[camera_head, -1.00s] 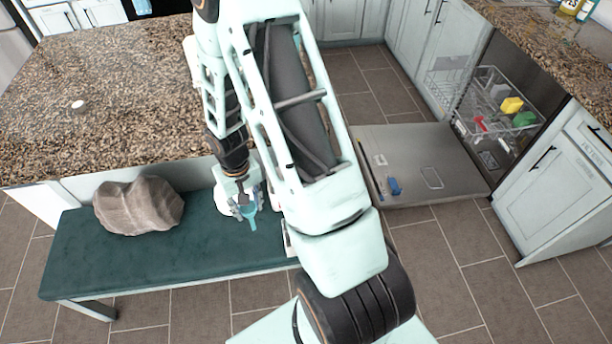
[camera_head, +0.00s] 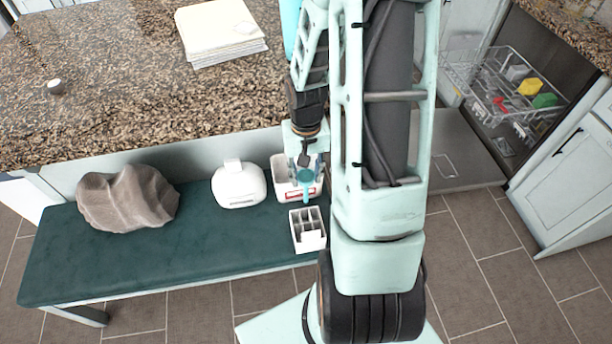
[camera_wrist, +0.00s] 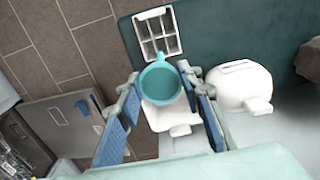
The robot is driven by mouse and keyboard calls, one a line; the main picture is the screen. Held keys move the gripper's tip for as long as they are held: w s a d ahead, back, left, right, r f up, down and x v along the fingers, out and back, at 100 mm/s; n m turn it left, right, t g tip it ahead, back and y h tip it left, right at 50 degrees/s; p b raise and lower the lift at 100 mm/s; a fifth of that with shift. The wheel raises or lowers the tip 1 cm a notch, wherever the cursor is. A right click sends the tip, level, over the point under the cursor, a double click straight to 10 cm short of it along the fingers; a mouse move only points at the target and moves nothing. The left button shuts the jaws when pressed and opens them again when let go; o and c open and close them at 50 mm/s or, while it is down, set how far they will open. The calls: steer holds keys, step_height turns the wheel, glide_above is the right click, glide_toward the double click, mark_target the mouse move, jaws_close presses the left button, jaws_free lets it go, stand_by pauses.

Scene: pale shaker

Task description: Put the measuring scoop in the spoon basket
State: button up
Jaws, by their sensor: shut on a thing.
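The teal measuring scoop (camera_head: 306,182) is held in my gripper (camera_head: 306,162) above the bench. In the wrist view, the round scoop (camera_wrist: 160,84) sits between the two blue-padded fingers (camera_wrist: 162,108), its handle pointing up toward the basket. The white spoon basket (camera_head: 308,228) with several compartments stands on the bench near its front edge, in front of the scoop and apart from it. It also shows at the top of the wrist view (camera_wrist: 173,23). In the head view, the scoop overlaps a white box behind it.
The white box (camera_head: 283,166) with a red-edged label and a white rounded container (camera_head: 238,186) stand on the green bench (camera_head: 120,262). A brown rock-like lump (camera_head: 128,198) lies at its left. The granite counter (camera_head: 120,110) rises behind. An open dishwasher (camera_head: 515,95) stands at right.

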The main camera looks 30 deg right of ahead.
step_height(320, 180, down, 16)
steer(key=b, duration=1.3)
steer(key=shift+f+b, duration=0.25)
steer(key=shift+b, duration=0.05)
steer(key=o, duration=1.3)
steer(key=shift+o, duration=0.2)
steer(key=shift+r, duration=0.1)
